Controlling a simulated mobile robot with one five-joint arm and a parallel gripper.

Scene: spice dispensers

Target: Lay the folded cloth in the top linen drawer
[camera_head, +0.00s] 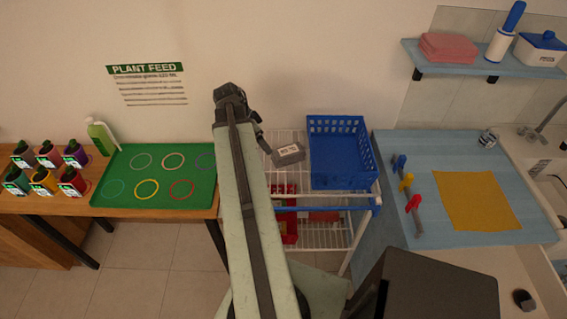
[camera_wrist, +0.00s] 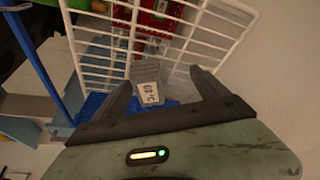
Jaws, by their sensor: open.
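A pink folded cloth (camera_head: 447,47) lies in a stack on the blue wall shelf at the upper right in the head view. My gripper (camera_wrist: 160,79) is open in the wrist view, with its two dark fingers apart. A grey labelled item (camera_wrist: 146,85) shows between and beyond the fingers; I cannot tell whether they touch it. In the head view a grey labelled box (camera_head: 289,153) is on the white wire cart, just right of my gripper's dark end. My gripper is far left of the pink cloth. No linen drawer can be clearly made out.
The wire cart (camera_head: 325,226) holds a blue basket (camera_head: 340,181) and red items below. A blue counter (camera_head: 460,150) carries a flat yellow cloth (camera_head: 477,201) and several coloured-handled tools. A green tray (camera_head: 158,190) and several spice dispensers stand left. Shelf (camera_head: 485,66) holds other items.

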